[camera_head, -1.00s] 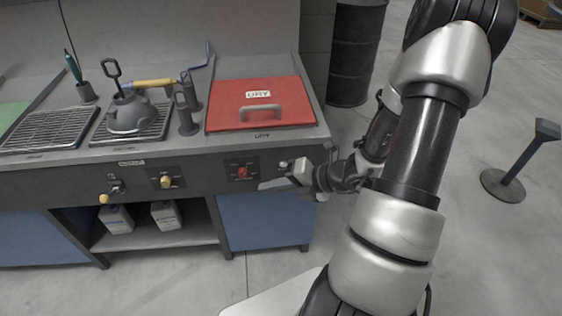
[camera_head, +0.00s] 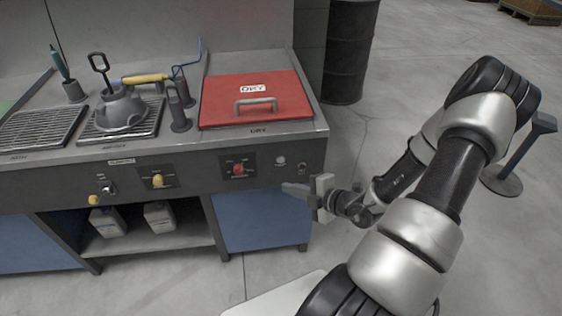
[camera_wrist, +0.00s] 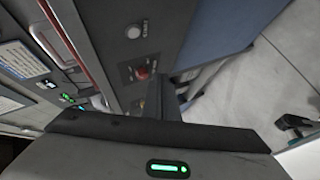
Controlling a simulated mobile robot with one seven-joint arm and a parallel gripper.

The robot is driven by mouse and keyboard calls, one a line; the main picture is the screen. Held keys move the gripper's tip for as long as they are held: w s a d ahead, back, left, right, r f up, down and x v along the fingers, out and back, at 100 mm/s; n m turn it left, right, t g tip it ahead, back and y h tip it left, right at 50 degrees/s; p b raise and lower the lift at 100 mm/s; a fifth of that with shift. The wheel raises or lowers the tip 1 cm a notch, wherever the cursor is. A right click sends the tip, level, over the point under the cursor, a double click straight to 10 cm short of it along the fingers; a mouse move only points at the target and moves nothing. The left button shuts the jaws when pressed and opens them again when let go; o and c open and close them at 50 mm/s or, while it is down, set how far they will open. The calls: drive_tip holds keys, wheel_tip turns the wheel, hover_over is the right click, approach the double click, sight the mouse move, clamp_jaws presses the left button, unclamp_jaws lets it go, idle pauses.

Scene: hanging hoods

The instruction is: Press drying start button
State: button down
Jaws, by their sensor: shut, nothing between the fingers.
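A small round pale button (camera_head: 281,161) sits on the dark front panel, right of a red knob (camera_head: 238,170) and below the red "DRY" lid (camera_head: 255,98). In the wrist view the round white button (camera_wrist: 133,31) shows near the top, beyond the red knob (camera_wrist: 142,73). My gripper (camera_head: 286,187) is shut and empty, its fingers pointing left, just below and right of the button in the head view. The fingers (camera_wrist: 165,98) also show in the wrist view, overlapping the panel. No contact with the button is visible.
Yellow knobs (camera_head: 157,181) lie further left on the panel. A grey kettle-like vessel (camera_head: 120,108) stands on a rack on the counter. A dark barrel (camera_head: 350,50) stands behind right, and a post (camera_head: 520,160) at far right. Open floor lies right of the bench.

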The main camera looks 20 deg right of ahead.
drive_tip(key=shift+w+d+b, duration=0.1)
drive_tip(key=shift+w+d, duration=0.25)
drive_tip(key=shift+w, duration=0.95)
drive_tip(key=shift+w+d+b, duration=0.15)
drive_tip(key=shift+w+d, duration=0.25)
drive_tip(key=shift+w, duration=0.9)
drive_tip(key=shift+w+d+b, duration=0.1)
drive_tip(key=shift+w+d, duration=0.25)
drive_tip(key=shift+w, duration=0.95)
drive_tip(key=shift+w, duration=0.1)
drive_tip(key=shift+w+d+p, duration=0.15)
drive_tip(key=shift+w+p, duration=0.15)
drive_tip(key=shift+w+d, duration=0.1)
drive_tip(key=shift+w, duration=0.3)
drive_tip(key=shift+s, duration=0.1)
drive_tip(key=shift+s+a+p, duration=0.2)
drive_tip(key=shift+s+p, duration=0.4)
drive_tip(key=shift+s, duration=0.1)
drive_tip(key=shift+s+a+p, duration=0.25)
drive_tip(key=shift+s, duration=0.55)
drive_tip(key=shift+s+a+p, duration=0.2)
drive_tip(key=shift+s+p, duration=0.1)
drive_tip(key=shift+s, duration=0.5)
drive_tip(key=shift+s+a+p, duration=0.25)
drive_tip(key=shift+s, duration=0.55)
